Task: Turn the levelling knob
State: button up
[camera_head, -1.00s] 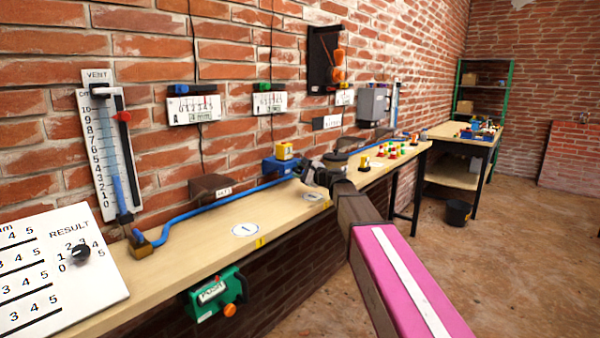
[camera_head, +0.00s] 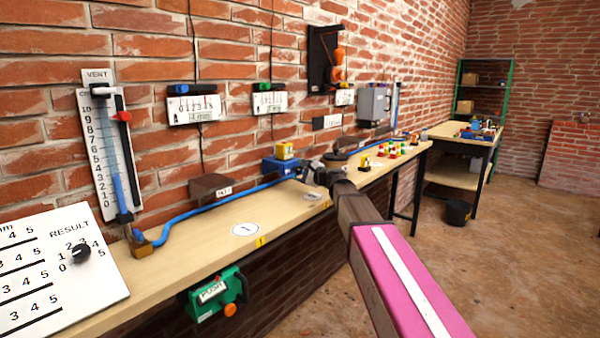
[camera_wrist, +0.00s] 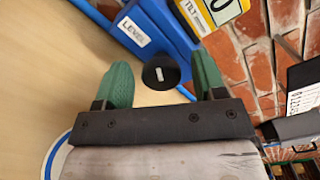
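The levelling knob (camera_wrist: 161,72) is a round black knob with a white mark, in the wrist view. It is in front of a blue box (camera_wrist: 150,28) labelled LEVEL. The box also shows in the head view (camera_head: 275,166) on the bench, against the wall. My gripper (camera_wrist: 164,75) has two green finger pads, one on each side of the knob, with a visible gap to it on both sides. It is open and holds nothing. In the head view the knob and fingertips are too small or hidden behind my arm to make out.
A yellow TILT block (camera_head: 285,151) stands on the blue box. A blue hose (camera_head: 210,209) runs along the wooden bench (camera_head: 190,240). A brown block (camera_head: 210,186) stands left of the box. Coloured pieces (camera_head: 392,150) stand farther right.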

jog(key=v, duration=1)
jog(key=shift+s+d, duration=0.3)
